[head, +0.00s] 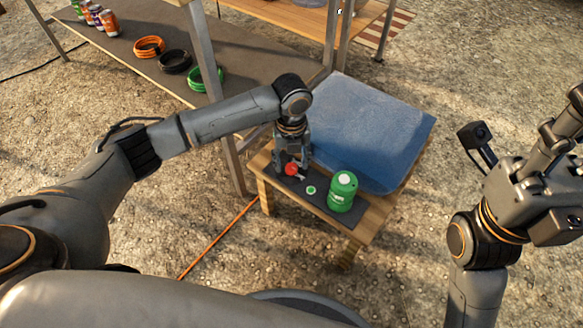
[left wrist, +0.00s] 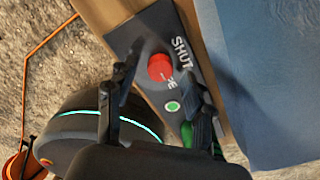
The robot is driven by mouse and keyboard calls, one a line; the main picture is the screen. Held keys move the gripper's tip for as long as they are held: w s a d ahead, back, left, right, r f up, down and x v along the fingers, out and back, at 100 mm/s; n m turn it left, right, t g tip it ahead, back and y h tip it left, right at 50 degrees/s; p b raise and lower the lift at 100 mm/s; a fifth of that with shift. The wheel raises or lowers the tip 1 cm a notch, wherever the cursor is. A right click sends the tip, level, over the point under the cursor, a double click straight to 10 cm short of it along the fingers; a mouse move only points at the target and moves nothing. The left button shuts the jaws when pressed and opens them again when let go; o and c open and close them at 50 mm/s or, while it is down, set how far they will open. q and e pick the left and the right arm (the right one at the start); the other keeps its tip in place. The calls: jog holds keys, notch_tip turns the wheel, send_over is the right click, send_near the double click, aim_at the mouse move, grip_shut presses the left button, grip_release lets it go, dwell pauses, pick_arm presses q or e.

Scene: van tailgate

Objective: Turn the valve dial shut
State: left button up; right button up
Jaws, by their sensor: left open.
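The valve dial is a red round knob (head: 291,169) on a dark panel on the small wooden table. In the left wrist view the red knob (left wrist: 160,68) sits between the words "SHUT" and "OPE…", the latter partly covered. My left gripper (head: 291,162) points down over the dial. In the left wrist view its open fingers (left wrist: 160,70) lie on either side of the knob; I cannot tell whether they touch it. My right gripper (head: 562,135) is at the right edge, away from the table and partly cut off, its jaws unclear.
A small green disc (head: 311,190) and a green canister (head: 342,192) stand right of the dial. A blue cloth-like slab (head: 370,125) covers the back of the small table (head: 370,222). A long shelf (head: 130,52) with coils and cans is behind. An orange cable (head: 215,240) crosses the gravel.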

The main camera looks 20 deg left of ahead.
pick_arm(q)
jog(key=shift+f, duration=0.6)
